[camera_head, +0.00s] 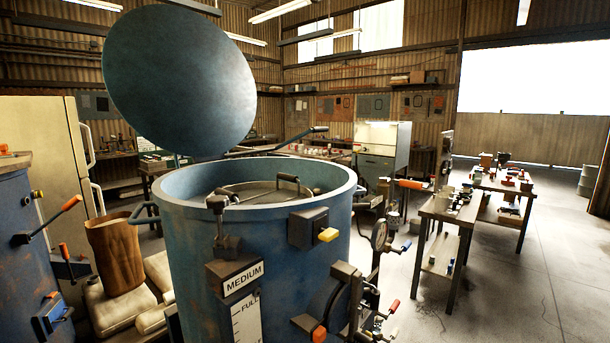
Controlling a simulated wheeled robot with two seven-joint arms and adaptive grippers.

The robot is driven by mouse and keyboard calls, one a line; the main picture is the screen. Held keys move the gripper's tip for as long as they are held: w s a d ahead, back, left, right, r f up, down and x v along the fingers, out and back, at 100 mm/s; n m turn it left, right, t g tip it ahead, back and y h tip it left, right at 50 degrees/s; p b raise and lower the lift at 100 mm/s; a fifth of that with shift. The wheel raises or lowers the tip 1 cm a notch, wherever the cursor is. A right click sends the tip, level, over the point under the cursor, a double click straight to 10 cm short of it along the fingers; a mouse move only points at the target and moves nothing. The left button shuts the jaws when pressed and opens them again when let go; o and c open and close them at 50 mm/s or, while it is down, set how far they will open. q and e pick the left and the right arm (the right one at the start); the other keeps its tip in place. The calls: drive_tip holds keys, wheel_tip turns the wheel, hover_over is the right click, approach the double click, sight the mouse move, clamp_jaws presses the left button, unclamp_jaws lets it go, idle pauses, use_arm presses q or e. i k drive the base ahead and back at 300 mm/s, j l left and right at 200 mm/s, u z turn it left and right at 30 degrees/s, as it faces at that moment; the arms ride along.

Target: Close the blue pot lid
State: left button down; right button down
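The blue pot (215,250) stands in the middle foreground, with a "MEDIUM" label and a level scale on its front. Its round blue lid (180,80) is raised and tilted up above the back left of the rim, so the pot's mouth is open. Inside the mouth I see a round inner cover with a dark handle (288,182). A dark bar (280,142) stretches behind the rim to the right of the lid's base. Neither of my grippers shows in the head view.
Valves and a gauge (379,235) stick out on the pot's right side. Another blue vessel (30,255) with orange-tipped levers stands at the left edge. Workbenches (447,222) stand at the right, with open floor beyond.

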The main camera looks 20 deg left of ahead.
sight(180, 82)
drive_tip(key=j+z, duration=0.45)
drive_tip(key=j, duration=0.75)
drive_tip(key=j+z, duration=0.15)
drive_tip(key=j, duration=2.25)
drive_tip(key=j+u, duration=0.15)
drive_tip(key=j, duration=0.25)
drive_tip(key=i+j+u, duration=0.2)
drive_tip(key=j, duration=0.2)
drive_tip(key=j+u, duration=0.2)
drive_tip(key=u, duration=0.25)
drive_tip(key=j+u, duration=0.2)
drive_tip(key=u, duration=0.2)
drive_tip(key=i+j+u, duration=0.1)
drive_tip(key=u, duration=0.35)
drive_tip(key=j, duration=0.1)
